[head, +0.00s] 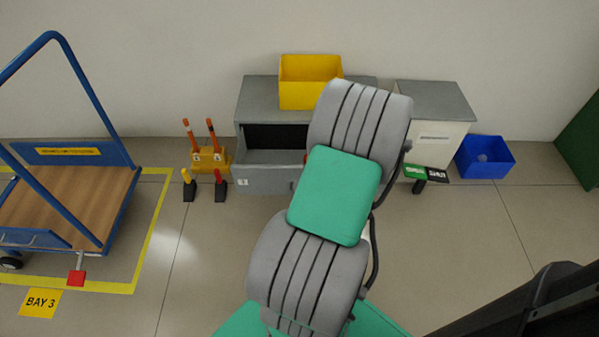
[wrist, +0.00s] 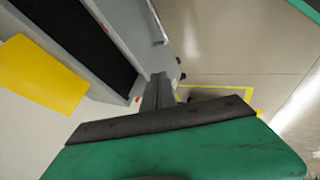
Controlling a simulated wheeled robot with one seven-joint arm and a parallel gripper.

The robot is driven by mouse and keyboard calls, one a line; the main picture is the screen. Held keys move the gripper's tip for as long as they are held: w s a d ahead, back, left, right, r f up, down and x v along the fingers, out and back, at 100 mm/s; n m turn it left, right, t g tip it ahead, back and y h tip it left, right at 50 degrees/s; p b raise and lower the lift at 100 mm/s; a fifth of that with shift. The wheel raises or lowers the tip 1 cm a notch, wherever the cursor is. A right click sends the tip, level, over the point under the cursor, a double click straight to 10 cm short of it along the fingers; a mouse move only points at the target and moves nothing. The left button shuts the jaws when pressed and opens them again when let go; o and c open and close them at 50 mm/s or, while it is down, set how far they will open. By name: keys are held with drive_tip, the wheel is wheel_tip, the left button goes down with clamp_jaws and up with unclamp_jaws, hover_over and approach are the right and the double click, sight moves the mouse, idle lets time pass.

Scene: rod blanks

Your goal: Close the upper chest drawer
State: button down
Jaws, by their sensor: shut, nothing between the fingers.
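The grey chest (head: 262,92) stands against the back wall. Its upper drawer (head: 262,181) is pulled out, with a dark opening behind its grey front. My arm hides the right part of the drawer in the head view. In the wrist view the drawer (wrist: 130,30) runs along the upper left, with the dark opening (wrist: 70,35) beside it. My gripper (wrist: 158,80) is shut and empty, close to the end of the drawer front. I cannot tell whether it touches the drawer. In the head view my arm hides the gripper.
A yellow bin (head: 309,82) sits on the chest. Left are a small yellow stand with orange-topped rods (head: 209,158) and a blue trolley (head: 85,165). Right are a white cabinet (head: 438,140) and a blue bin (head: 485,157). The floor in front of the chest's left side is mostly clear.

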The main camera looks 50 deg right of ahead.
sight(290, 172)
drive_tip(key=b+x, duration=0.1)
drive_tip(key=x, duration=0.2)
drive_tip(key=d+b+x, duration=0.1)
drive_tip(key=x, duration=0.3)
drive_tip(key=w+d+r+b+x, duration=0.1)
drive_tip(key=x, duration=0.2)
drive_tip(key=shift+w+f+b, duration=0.2)
drive_tip(key=shift+f+b, duration=0.05)
drive_tip(key=shift+b, duration=0.15)
drive_tip(key=shift+w+d+r, duration=0.15)
drive_tip(key=shift+w+d, duration=0.2)
drive_tip(key=shift+d, duration=0.1)
drive_tip(key=shift+w, duration=0.15)
